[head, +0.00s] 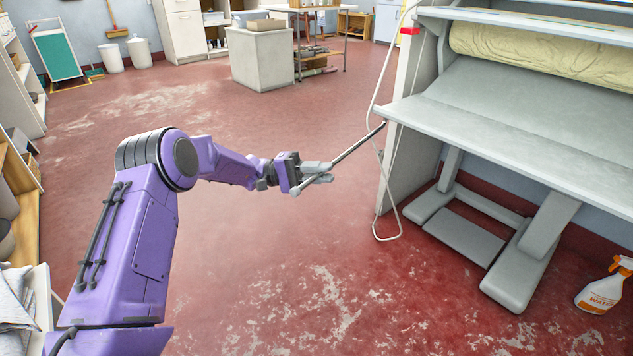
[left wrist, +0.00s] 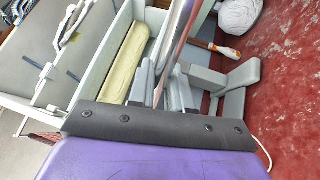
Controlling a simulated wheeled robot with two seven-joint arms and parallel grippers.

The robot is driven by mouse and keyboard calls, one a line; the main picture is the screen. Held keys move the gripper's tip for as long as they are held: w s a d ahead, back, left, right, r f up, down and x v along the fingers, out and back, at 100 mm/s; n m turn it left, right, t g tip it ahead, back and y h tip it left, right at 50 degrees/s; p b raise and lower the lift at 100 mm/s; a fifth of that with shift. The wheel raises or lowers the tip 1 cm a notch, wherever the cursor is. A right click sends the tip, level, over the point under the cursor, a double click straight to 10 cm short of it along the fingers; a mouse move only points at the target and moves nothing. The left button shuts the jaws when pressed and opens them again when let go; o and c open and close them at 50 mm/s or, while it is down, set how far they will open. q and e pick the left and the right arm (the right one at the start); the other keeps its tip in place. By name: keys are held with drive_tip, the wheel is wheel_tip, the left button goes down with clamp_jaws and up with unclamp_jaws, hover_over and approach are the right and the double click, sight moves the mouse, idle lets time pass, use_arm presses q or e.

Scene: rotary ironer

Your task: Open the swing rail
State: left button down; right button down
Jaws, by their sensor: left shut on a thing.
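My left gripper (head: 317,174) is shut on the rail's near, lower end. In the left wrist view the rail (left wrist: 179,32) shows as a shiny bar running up from the gripper. The ironer (head: 500,131) stands at the right, with a cream padded roller (head: 545,54) above its grey shelf. My right gripper is not in view.
A white looped tube (head: 388,238) hangs beside the ironer's left end, close to the rail. A spray bottle (head: 606,287) stands on the floor at lower right. A grey cabinet (head: 260,58) stands farther back. The red floor around my left arm is clear.

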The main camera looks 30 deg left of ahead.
use_arm(q)
drive_tip(key=shift+a, duration=0.1)
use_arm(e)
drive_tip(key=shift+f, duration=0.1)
use_arm(q)
drive_tip(key=c, duration=1.4)
unclamp_jaws()
drive_tip(key=shift+w, duration=0.15)
drive_tip(key=p+v, duration=0.1)
drive_tip(key=v, duration=0.9)
drive_tip(key=shift+a+f, duration=0.2)
drive_tip(key=shift+f, duration=0.05)
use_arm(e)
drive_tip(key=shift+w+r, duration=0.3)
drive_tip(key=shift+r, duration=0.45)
